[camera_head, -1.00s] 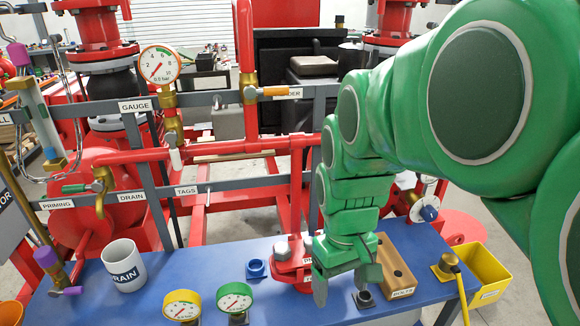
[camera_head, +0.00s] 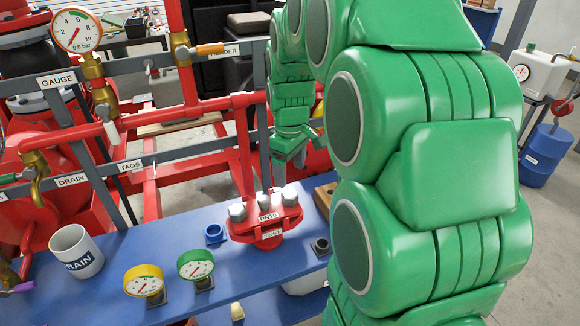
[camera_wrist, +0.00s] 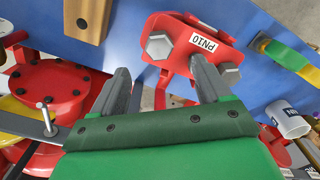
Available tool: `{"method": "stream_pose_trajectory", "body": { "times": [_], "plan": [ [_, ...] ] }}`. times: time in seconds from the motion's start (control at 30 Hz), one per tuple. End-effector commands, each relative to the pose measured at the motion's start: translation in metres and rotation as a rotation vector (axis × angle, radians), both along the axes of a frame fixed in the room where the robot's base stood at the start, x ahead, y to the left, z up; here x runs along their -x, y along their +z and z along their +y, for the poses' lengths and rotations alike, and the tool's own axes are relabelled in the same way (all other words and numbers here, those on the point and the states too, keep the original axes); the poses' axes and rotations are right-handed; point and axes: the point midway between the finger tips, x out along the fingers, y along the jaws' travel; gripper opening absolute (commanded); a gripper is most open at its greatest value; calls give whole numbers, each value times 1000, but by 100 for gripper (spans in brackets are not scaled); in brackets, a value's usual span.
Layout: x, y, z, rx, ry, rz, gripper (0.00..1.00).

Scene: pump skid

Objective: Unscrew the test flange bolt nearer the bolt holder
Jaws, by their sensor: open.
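The red test flange (camera_head: 265,232) stands on the blue bench, labelled PN10 and TEST. In the head view one hex bolt (camera_head: 237,212) is at its left and another (camera_head: 289,196) at its right, nearer the wooden bolt holder (camera_head: 322,196), which my arm partly hides. In the wrist view the holder (camera_wrist: 88,20) is at top left, the nearer bolt (camera_wrist: 158,45) lies between and beyond my fingertips, and the other bolt (camera_wrist: 230,72) is right of them. My gripper (camera_head: 290,166) is open and empty, pointing down above the flange's right side; it also shows in the wrist view (camera_wrist: 160,72).
Red pipes and grey rails run behind the blue bench (camera_head: 110,290). A DRAIN mug (camera_head: 76,252), a yellow gauge (camera_head: 143,281), a green gauge (camera_head: 195,265) and a blue ring (camera_head: 215,233) stand left of the flange. A dark socket (camera_head: 320,246) is at its right.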

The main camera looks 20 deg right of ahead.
Motion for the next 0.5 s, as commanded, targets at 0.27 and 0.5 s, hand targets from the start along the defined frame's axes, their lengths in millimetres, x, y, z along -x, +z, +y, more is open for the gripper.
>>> {"method": "stream_pose_trajectory", "body": {
  "times": [0.27, 0.5],
  "plan": [
    [-2, -12, -1, 1, 4, -1, 77],
    [-1, -39, -1, 2, 5, 1, 77]
  ]
}}
